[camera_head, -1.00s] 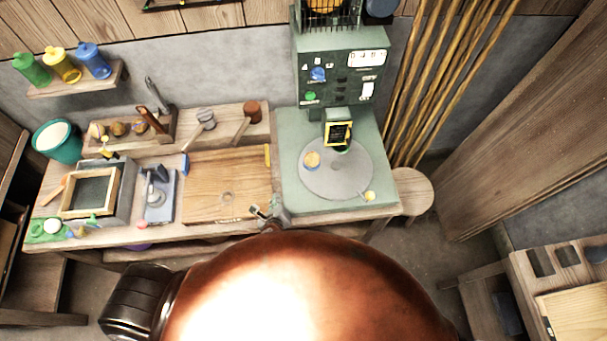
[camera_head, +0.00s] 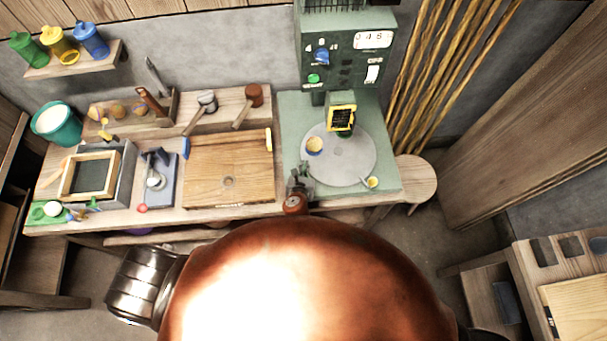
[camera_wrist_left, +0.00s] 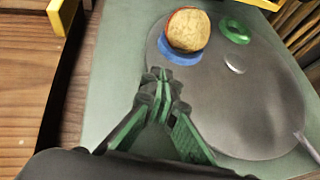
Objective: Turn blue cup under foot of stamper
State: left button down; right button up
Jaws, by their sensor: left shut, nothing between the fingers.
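The blue cup (camera_head: 314,147) sits on the left part of a round grey disc (camera_head: 352,164). In the left wrist view its blue lower part (camera_wrist_left: 180,54) shows under a rounded tan top (camera_wrist_left: 188,29). The stamper is a green machine (camera_head: 345,62) behind the disc; a yellow-framed dark panel (camera_head: 341,117) stands over the disc's far edge. The stamper's foot is hard to make out. A green ring (camera_wrist_left: 236,31) lies at the disc's far side. My left gripper (camera_head: 299,182) is shut and empty at the disc's near left edge, apart from the cup. My right gripper is out of view.
A small light handle (camera_head: 371,182) sticks out at the disc's near right edge. Left of the machine are a wooden board (camera_head: 228,170), a blue-grey press (camera_head: 155,181) and a framed screen (camera_head: 90,176). A round stool (camera_head: 416,178) stands at the right.

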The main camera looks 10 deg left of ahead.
aim_at(306, 154)
pick_arm(q)
jog(key=shift+w+a+r, duration=0.1)
jog(key=shift+w+a, duration=0.05)
jog(key=shift+w, duration=1.25)
jog(key=shift+w+a, duration=0.1)
jog(key=shift+a+r, duration=0.1)
jog(key=shift+w+m+h+p, duration=0.2)
jog(key=shift+m+h+p, duration=0.1)
jog(key=shift+p, duration=0.05)
